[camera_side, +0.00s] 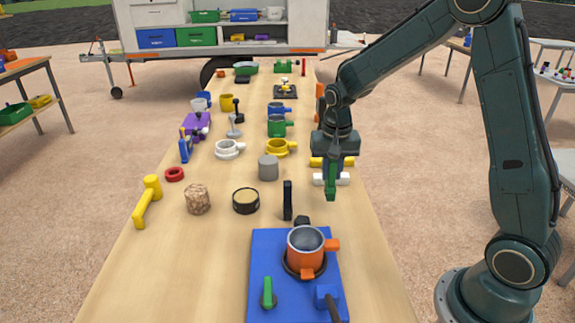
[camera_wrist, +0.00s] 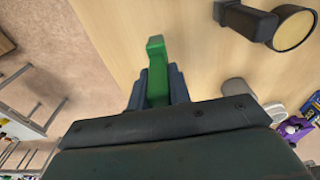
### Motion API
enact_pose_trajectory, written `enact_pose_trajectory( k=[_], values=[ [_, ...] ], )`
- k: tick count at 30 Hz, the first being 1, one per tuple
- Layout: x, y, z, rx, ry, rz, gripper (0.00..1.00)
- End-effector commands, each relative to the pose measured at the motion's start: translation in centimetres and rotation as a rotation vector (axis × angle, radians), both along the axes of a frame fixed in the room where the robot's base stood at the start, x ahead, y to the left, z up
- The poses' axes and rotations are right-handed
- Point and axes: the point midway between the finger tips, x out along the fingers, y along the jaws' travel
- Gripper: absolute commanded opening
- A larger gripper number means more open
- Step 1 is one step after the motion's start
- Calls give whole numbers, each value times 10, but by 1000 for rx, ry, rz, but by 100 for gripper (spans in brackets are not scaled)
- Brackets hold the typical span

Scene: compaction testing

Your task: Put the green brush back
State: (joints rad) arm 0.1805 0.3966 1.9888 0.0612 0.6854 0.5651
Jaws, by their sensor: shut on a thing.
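The green brush (camera_side: 331,185) hangs below my gripper (camera_side: 333,166), above the right side of the long wooden table. My gripper is shut on it. In the wrist view the green brush (camera_wrist: 156,72) sticks out from between the dark fingers of my gripper (camera_wrist: 156,90), its far end bent to one side. The finger contact is partly hidden by the fingers and gripper body. I cannot tell how far the brush is above the table. A white bar (camera_side: 345,179) and a yellow bar (camera_side: 317,162) lie behind it, partly covered by it and my gripper.
A black upright piece (camera_side: 288,200) and a tan-topped round tin (camera_side: 246,201) stand to the left. Mugs crowd the table further back. The table's right front is clear.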

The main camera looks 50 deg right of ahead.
Motion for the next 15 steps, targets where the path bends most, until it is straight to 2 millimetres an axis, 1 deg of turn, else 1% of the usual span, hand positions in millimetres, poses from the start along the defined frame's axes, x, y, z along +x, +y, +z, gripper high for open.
enact_pose_trajectory(
  k=[5, 8, 15],
  values=[
    [0, 0, -3, 0, 1, 0, 0],
    [-1, 0, -11, 1, 4, 0, 0],
    [-1, 0, -38, 1, 4, 0, 0]
  ],
)
